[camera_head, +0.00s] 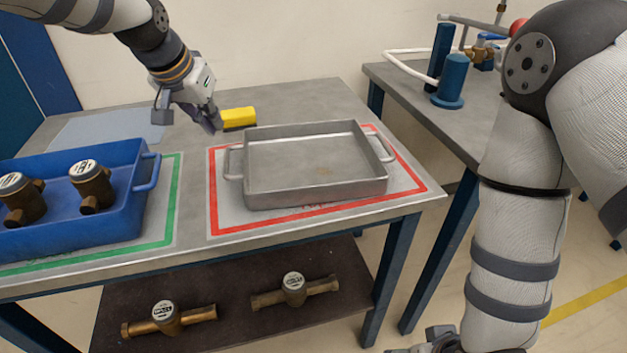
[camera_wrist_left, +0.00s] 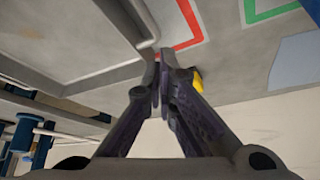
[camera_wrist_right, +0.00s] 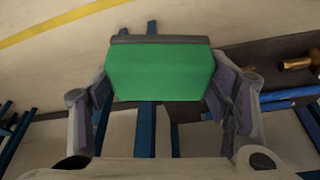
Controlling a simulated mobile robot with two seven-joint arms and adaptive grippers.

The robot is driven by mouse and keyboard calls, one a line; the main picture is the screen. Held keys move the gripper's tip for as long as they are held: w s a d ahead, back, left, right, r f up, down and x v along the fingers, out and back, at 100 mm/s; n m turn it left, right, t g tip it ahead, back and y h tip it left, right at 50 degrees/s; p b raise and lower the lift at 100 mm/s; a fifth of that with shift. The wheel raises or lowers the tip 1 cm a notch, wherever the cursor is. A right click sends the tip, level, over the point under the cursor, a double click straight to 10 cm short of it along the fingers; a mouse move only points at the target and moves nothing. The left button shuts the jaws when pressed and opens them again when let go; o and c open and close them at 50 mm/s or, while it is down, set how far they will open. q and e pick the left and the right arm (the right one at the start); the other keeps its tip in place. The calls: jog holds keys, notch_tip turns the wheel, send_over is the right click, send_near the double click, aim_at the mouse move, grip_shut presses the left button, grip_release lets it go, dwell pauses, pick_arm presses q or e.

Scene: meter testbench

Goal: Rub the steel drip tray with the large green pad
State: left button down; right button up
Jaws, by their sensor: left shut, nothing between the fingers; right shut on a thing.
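The steel drip tray (camera_head: 315,165) sits on the table inside a red outline, with a small brownish stain on its floor. My left gripper (camera_head: 213,122) is shut and empty above the table, just left of the tray's back left corner; its closed fingers show in the left wrist view (camera_wrist_left: 158,75). The large green pad (camera_wrist_right: 160,72) is between the fingers of my right gripper (camera_wrist_right: 160,95), which is shut on it. In the head view the right gripper (camera_head: 440,345) is mostly cut off at the bottom edge, below table height, and the pad is hidden there.
A yellow sponge-like block (camera_head: 238,117) lies behind the tray. A blue tray (camera_head: 110,215) with brass meters stands at left in a green outline. More meters lie on the lower shelf (camera_head: 230,325). A second bench (camera_head: 450,125) with blue cylinders stands at right.

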jog(key=shift+w+r, duration=0.1)
jog(key=shift+r, duration=0.1)
pick_arm(q)
jog(key=shift+r, duration=0.45)
